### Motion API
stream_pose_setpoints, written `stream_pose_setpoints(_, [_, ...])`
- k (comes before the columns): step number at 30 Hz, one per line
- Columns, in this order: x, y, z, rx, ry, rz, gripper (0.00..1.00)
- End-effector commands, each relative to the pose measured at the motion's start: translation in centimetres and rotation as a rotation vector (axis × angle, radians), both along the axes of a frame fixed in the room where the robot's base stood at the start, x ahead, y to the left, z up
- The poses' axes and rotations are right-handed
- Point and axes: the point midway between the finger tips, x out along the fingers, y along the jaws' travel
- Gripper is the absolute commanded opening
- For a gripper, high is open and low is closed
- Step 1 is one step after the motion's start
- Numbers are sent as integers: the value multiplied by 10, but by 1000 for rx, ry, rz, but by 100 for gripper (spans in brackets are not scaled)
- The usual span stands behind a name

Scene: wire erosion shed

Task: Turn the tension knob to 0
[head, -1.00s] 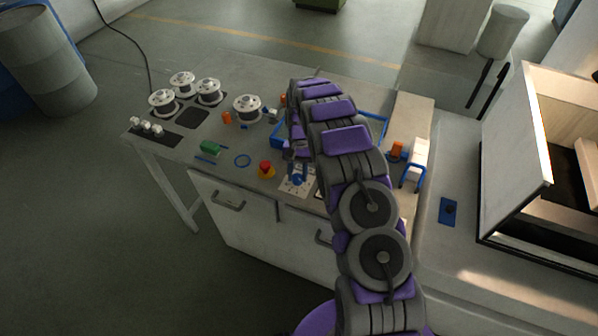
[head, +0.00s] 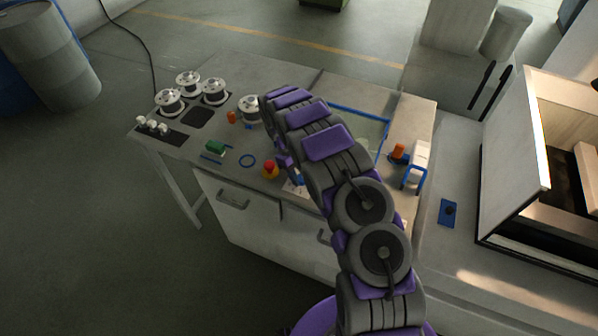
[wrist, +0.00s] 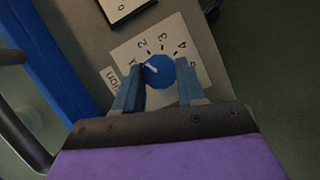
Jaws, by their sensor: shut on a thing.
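The blue tension knob (wrist: 161,71) sits on a white dial plate (wrist: 185,35) in the wrist view. Numbers 1 to 5 show around it, with 5 partly covered; the 0 mark is not visible on the plate. The knob's white pointer line points up-left, close to the 1. My gripper (wrist: 160,75) is shut on the knob, one blue finger on each side. In the head view my arm covers the knob and most of the plate; only a pale edge of the plate (head: 289,188) shows at the bench front.
A green block (head: 216,147) and several wire spools (head: 170,102) are farther left. A blue-framed tray (head: 386,135) lies behind my arm. An orange item (head: 398,152) stands to the right.

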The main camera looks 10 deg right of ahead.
Motion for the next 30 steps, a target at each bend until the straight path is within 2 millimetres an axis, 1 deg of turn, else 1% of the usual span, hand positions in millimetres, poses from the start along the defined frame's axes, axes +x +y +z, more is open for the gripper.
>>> stream_pose_setpoints(1, [-4,0,0,-3,13,44,9])
stream_pose_setpoints(2, [-5,0,0,-3,14,72,9])
stream_pose_setpoints(21, [-7,0,1,1,14,677,9])
stream_pose_setpoints(30, [-8,-1,1,3,12,918,9])
